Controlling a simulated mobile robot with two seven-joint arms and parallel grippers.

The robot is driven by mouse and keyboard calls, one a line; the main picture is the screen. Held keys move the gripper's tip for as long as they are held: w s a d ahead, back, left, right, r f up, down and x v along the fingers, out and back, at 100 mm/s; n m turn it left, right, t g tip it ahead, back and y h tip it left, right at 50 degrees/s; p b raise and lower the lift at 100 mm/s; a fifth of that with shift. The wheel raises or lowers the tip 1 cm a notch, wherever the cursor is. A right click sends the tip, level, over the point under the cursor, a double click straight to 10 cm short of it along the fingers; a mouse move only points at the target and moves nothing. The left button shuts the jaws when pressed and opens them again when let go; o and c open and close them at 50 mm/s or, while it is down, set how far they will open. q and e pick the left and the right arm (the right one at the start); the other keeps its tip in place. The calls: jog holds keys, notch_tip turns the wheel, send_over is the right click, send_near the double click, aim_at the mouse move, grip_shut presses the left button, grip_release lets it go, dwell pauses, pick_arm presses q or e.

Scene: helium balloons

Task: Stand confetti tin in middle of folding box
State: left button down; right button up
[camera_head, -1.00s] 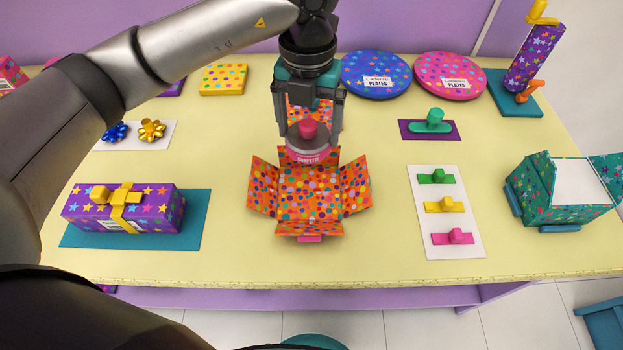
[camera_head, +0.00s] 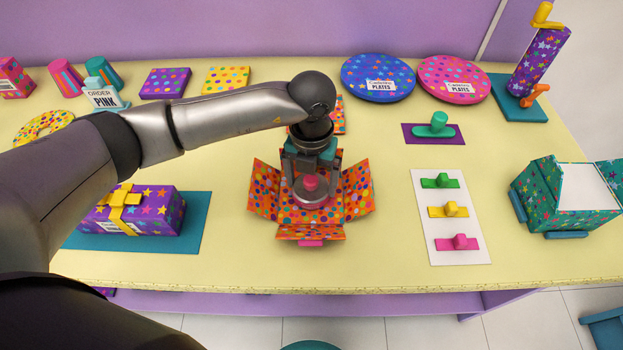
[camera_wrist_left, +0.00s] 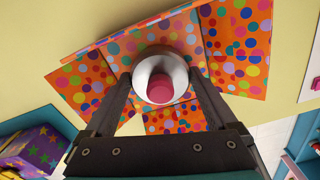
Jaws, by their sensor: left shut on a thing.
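The confetti tin (camera_head: 311,198) has a grey lid with a pink knob, and it also shows in the left wrist view (camera_wrist_left: 160,79). My left gripper (camera_head: 311,183) points down and is shut on the tin; in the left wrist view its two fingers (camera_wrist_left: 158,82) lie on either side of it. The orange dotted folding box (camera_head: 358,190) lies with its flaps spread out on the table. The tin is over the middle of the box. I cannot tell whether its base touches the box floor. My right gripper is not in view.
A purple star box with a yellow bow (camera_head: 150,212) lies on a teal mat at the left. A white card (camera_head: 455,240) with green, yellow and pink clips lies to the right. A green box (camera_head: 565,200) stands at the far right. Bare table surrounds the folding box.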

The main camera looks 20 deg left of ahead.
aim_at(312, 178)
pick_arm(q)
jog(key=shift+f, duration=0.1)
grip_release()
notch_tip(312, 178, up, 12)
jog(key=p, duration=0.1)
jog(key=shift+r, duration=0.2)
dwell(0.4)
